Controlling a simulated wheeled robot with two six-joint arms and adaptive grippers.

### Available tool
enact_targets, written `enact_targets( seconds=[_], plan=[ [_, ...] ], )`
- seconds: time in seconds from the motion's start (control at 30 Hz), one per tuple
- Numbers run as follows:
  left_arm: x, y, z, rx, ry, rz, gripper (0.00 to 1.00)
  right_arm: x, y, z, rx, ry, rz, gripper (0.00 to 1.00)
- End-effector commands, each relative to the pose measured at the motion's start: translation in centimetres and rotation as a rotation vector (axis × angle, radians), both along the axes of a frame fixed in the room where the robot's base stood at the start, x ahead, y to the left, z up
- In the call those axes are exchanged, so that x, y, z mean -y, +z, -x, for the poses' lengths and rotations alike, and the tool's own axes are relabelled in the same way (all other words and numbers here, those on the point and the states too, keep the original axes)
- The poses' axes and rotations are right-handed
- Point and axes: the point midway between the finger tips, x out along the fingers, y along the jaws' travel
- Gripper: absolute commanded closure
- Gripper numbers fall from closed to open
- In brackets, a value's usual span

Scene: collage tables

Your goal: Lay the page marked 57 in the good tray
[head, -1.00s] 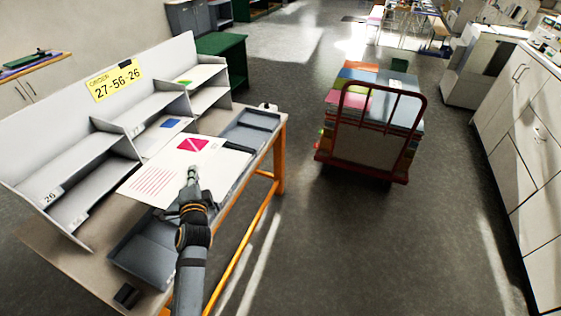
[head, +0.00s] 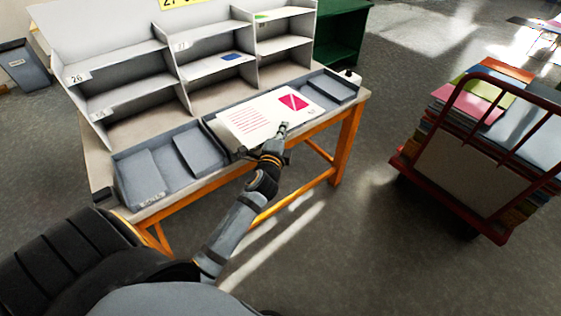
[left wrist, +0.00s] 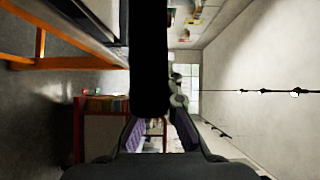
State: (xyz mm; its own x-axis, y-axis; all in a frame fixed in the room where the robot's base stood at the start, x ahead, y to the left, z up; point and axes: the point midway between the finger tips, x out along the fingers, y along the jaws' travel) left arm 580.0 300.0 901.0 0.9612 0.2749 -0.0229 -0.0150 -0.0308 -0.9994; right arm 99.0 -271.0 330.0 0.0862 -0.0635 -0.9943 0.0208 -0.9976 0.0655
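A white page (head: 246,121) with red lines of print and a pink-red square lies flat over the grey trays at the front of the sorting table. I cannot read a number on it. My left gripper (head: 281,132) is at the page's near edge and looks shut on it. In the left wrist view a dark strip (left wrist: 150,60) stands between the fingers, probably the page seen edge-on. A grey tray (head: 118,172) is at the left end, with a label too small to read. Another grey tray (head: 352,93) is at the right end. My right gripper is not in view.
A white rack of shelves (head: 168,62) stands behind the trays, with a tag 26 and a blue-marked sheet (head: 232,57). A red cart (head: 470,165) of coloured stacks stands to the right. A green cabinet (head: 340,35) is behind. The floor between table and cart is clear.

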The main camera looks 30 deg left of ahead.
Motion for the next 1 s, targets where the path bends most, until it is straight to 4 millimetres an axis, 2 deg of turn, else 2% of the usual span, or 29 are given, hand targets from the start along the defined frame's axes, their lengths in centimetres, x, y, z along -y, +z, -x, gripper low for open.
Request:
enact_targets(
  seconds=[0.03,0.1,0.2,0.57,0.83,0.87,1.0],
  plan=[
    [-0.5,-3.0,-0.1,0.006,-0.001,-0.014,1.0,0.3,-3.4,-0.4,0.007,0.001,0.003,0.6],
    [-1.0,-4.1,-0.1,0.012,-0.001,-0.023,1.0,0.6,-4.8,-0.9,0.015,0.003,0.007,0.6],
    [-1.6,-4.9,-0.2,0.017,0.0,-0.031,1.0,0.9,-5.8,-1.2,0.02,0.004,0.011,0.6],
    [-2.6,-4.7,-0.6,0.019,-0.001,-0.038,1.0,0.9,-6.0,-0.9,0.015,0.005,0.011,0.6],
    [-7.0,-4.8,-2.4,0.018,0.0,-0.042,1.0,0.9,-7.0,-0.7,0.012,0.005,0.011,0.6],
    [-7.2,-5.4,-2.4,0.018,0.0,-0.036,1.0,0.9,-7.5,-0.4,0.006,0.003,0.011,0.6],
    [-6.9,-7.4,-2.3,0.018,0.0,-0.033,1.0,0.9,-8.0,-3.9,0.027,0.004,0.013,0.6]
  ],
)
